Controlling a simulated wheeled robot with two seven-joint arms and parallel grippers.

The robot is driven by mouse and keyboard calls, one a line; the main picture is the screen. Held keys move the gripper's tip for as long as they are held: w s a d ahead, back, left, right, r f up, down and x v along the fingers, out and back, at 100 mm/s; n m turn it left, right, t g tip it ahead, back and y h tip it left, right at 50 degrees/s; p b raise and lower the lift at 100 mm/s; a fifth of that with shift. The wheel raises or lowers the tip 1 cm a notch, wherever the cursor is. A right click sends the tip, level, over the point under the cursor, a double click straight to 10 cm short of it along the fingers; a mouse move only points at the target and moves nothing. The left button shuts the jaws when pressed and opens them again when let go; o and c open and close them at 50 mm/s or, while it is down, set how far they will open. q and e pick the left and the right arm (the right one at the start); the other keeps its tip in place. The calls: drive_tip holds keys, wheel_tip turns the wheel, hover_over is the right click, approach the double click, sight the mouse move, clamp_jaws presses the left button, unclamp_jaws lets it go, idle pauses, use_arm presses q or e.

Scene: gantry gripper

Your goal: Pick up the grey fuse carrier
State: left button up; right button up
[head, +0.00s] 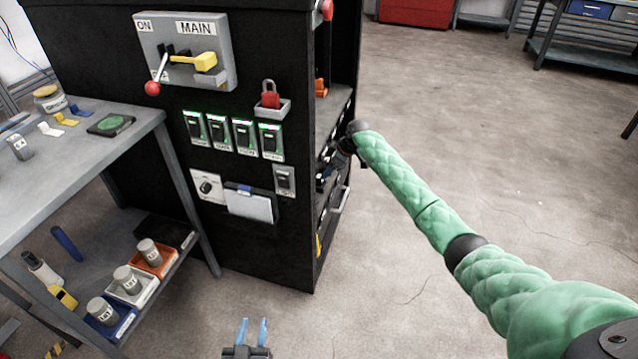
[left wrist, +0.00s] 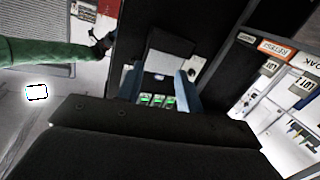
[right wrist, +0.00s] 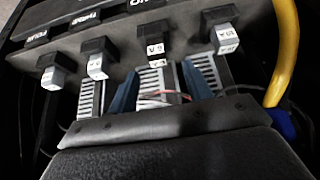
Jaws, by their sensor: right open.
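In the right wrist view, a grey vented block (right wrist: 152,82) sits between the two blue fingers of my open right gripper (right wrist: 160,84). A black handle with a white tag (right wrist: 155,48) is just beyond it. Similar grey vented blocks stand to its left (right wrist: 90,100) and right (right wrist: 208,72); I cannot tell for sure which is the fuse carrier. In the head view my right arm reaches into the cabinet's open side, and its gripper is mostly hidden there. My left gripper (head: 254,322) is open and empty, low in front of the cabinet (head: 270,270).
A row of black handles with white tags (right wrist: 96,66) runs along a grey panel above the blocks. A yellow cable (right wrist: 285,50) hangs at the right. A grey workbench (head: 90,150) stands left of the cabinet. The floor at right is clear.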

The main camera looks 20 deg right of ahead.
sight(319, 182)
drive_tip(key=x, duration=0.5)
drive_tip(key=shift+w+r+b, duration=0.1)
drive_tip(key=shift+w+b, duration=0.15)
drive_tip(key=shift+b, duration=0.15)
use_arm(q)
wheel_tip(319, 182, up, 9)
drive_tip(key=w+t, duration=0.1)
drive_tip(key=t, duration=0.2)
drive_tip(key=shift+w+r+h, duration=0.2)
drive_tip(key=shift+w+h, duration=0.1)
drive_tip(key=shift+a, duration=0.1)
use_arm(e)
drive_tip(key=c, duration=1)
